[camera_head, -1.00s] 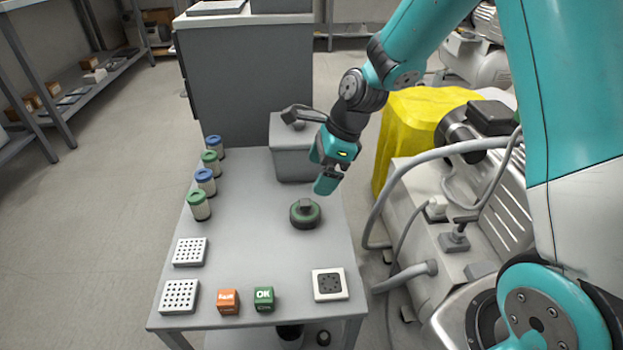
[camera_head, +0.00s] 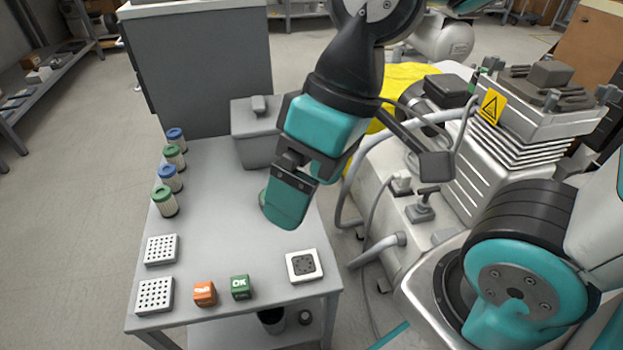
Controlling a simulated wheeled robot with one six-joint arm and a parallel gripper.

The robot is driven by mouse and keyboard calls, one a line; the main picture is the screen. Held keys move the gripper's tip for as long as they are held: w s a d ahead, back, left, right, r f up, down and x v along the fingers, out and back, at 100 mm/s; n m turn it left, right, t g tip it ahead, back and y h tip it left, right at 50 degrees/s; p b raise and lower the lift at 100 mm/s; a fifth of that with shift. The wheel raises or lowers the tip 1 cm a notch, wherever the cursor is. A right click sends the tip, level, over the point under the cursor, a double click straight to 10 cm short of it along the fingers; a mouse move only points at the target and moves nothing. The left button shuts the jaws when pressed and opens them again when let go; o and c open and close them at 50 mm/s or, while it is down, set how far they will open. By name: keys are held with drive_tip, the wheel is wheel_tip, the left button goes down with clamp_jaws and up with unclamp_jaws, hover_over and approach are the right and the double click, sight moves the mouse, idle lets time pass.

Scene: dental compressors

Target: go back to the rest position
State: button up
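My gripper (camera_head: 286,203) is raised above the right part of the grey table (camera_head: 222,217), with its teal fingers pointing down. It is seen from the side, and the gap between its fingers does not show, so I cannot tell if it is open or shut. No held object shows at it.
Several capped canisters (camera_head: 170,178) line the table's left edge. Two white perforated blocks (camera_head: 155,294), an orange cube (camera_head: 204,293), a green OK cube (camera_head: 240,287) and a white square plate (camera_head: 304,265) are at the front. A grey bin (camera_head: 255,135) stands behind; compressor machinery (camera_head: 480,190) is right.

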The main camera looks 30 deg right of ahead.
drive_tip(key=shift+s+n, duration=0.3)
drive_tip(key=shift+n, duration=0.1)
wheel_tip(320, 180, up, 35)
drive_tip(key=p, duration=3.4)
drive_tip(key=shift+f+p, duration=0.15)
drive_tip(key=shift+p, duration=0.2)
drive_tip(key=shift+c, duration=0.4)
